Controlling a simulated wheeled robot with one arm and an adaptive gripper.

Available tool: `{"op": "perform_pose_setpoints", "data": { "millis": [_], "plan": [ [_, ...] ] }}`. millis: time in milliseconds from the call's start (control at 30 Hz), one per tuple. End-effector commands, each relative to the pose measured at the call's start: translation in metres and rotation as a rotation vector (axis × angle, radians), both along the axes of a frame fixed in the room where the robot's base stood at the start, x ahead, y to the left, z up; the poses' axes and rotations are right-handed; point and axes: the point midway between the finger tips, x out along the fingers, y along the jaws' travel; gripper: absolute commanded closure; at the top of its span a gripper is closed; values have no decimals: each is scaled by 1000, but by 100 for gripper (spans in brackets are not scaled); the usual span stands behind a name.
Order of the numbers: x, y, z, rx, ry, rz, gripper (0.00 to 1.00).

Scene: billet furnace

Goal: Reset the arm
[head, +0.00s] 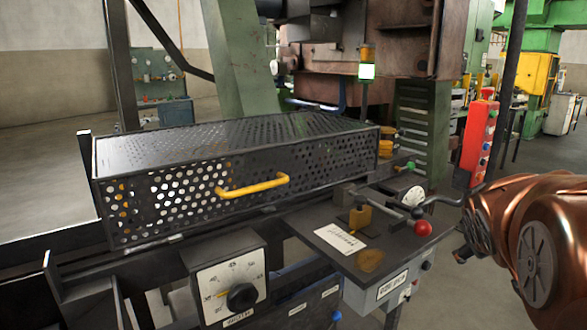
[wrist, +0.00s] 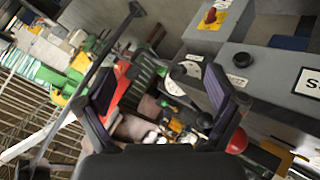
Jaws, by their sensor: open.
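My copper-coloured arm (head: 530,240) is at the right edge of the head view, beside the control shelf. My gripper is not clearly visible in the head view. In the wrist view my gripper (wrist: 158,76) is open, with its two dark fingers spread apart and nothing held between them. The wrist view is tilted. A red ball knob (wrist: 237,141) shows just beyond the right finger, and I cannot tell how far it is from the finger. The same red knob (head: 423,229) is on a lever over the shelf in the head view.
A perforated guard (head: 200,180) with a yellow handle (head: 253,186) is closed over the machine bed. A dial box (head: 228,285) stands in front. The shelf (head: 375,262) carries a paper tag (head: 340,239) and a brass block. A red button panel (head: 482,140) stands behind.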

Motion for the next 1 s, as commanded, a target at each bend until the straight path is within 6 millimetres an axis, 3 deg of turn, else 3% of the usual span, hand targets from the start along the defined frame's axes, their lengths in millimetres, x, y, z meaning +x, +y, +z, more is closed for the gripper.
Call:
{"op": "perform_pose_setpoints", "data": {
  "millis": [33, 200, 400, 500, 600, 700, 1000],
  "plan": [
    [-19, 25, 2, 73, 51, -12, 6],
    [-88, 97, -31, 291, 249, -64, 6],
    [-180, 173, -48, 474, 504, -106, 6],
    [-222, 201, -49, 532, 620, -119, 6],
    [-254, 219, -49, 568, 711, -130, 6],
    [-275, 229, -48, 588, 767, -137, 6],
    [-283, 233, -50, 596, 791, -142, 6]
  ]
}}
